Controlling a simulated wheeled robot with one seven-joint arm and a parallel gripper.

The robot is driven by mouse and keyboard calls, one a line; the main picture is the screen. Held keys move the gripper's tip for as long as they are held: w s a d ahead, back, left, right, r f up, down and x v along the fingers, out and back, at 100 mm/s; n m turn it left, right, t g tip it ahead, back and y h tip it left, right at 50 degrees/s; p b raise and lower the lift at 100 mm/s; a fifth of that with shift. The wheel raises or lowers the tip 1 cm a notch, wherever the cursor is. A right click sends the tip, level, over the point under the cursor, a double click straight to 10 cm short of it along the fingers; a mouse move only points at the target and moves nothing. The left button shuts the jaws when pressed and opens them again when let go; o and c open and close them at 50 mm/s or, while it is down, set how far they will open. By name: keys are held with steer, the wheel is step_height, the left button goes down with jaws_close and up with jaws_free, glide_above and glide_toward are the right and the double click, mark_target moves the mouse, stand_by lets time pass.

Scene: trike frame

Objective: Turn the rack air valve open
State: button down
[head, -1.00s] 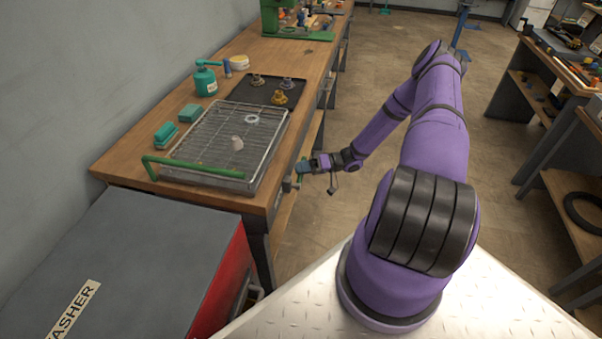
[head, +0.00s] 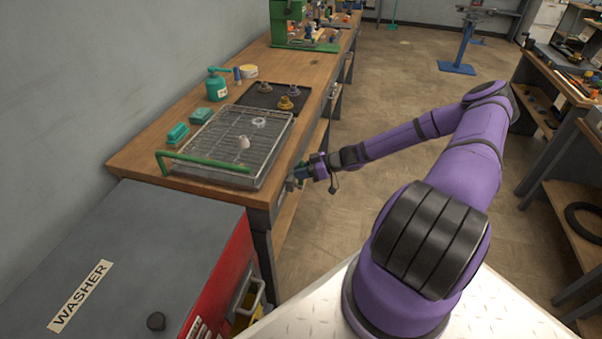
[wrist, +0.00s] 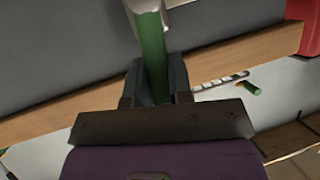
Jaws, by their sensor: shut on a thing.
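The rack air valve has a green lever (wrist: 153,55) that shows in the wrist view, running up from between my fingers to a pale metal end. My gripper (wrist: 154,85) is shut on this lever, with one dark finger on each side. In the head view my gripper (head: 301,173) is at the front edge of the bench, beside the drain rack. The grey valve body (head: 291,184) shows there at the bench edge. The lever is mostly hidden by my gripper in the head view, so its exact angle is hard to tell.
The wire rack tray (head: 215,180) with a green bar (head: 205,168) lies on the wooden bench (head: 135,160). A red and grey washer (head: 130,250) stands at the near left. Shelves (head: 560,185) stand at the right.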

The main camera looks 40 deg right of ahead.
steer(key=shift+s+a+f+n+h, duration=0.1)
steer(key=shift+s+a+n+h, duration=0.2)
steer(key=shift+n, duration=0.2)
stand_by(0.3)
steer(key=c, duration=1)
jaws_free()
steer(key=shift+c, duration=0.2)
steer(key=v, duration=1)
steer(key=shift+s+d, duration=0.15)
steer(key=shift+s, duration=0.2)
